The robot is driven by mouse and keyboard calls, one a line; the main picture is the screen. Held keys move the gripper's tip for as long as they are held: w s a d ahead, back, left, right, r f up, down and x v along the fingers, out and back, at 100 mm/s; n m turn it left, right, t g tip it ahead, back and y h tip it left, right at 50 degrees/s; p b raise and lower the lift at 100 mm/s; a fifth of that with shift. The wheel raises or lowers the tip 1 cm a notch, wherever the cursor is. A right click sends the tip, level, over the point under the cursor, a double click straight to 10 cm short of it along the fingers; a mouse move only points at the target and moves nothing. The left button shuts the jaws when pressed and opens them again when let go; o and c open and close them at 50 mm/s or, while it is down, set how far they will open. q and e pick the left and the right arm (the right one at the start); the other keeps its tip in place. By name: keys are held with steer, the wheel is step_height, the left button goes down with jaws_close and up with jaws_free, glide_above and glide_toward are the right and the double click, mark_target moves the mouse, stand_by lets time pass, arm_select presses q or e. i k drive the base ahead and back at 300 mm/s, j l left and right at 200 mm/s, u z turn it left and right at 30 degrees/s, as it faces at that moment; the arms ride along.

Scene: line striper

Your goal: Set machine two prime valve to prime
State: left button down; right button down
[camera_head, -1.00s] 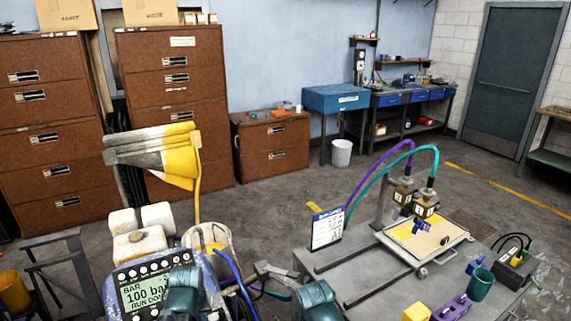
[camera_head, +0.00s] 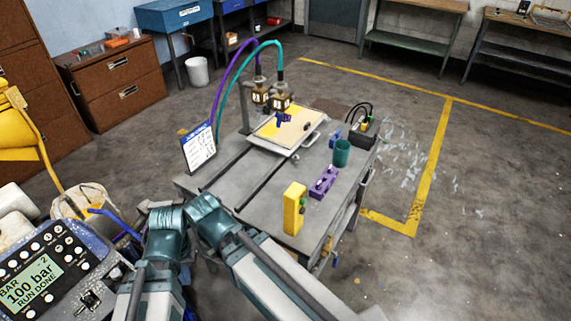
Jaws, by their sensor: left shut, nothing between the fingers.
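A control panel (camera_head: 45,275) with a lit display stands at the lower left. The display reads 100 bar and RUN DONE, with a 2 at its corner. Round buttons surround it, and a small toggle (camera_head: 88,299) sits at its lower right. I cannot make out a part marked as a prime valve. My left gripper (camera_head: 150,206) is small and partly hidden by my teal wrist, right of the panel and near a blue hose (camera_head: 115,222). It is shut and empty. My right arm crosses the bottom middle; its gripper does not show.
A white bucket (camera_head: 83,200) stands at left.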

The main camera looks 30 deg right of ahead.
mark_target(335, 259)
steer(key=k+l+z, duration=0.1)
steer(key=z, duration=1.3)
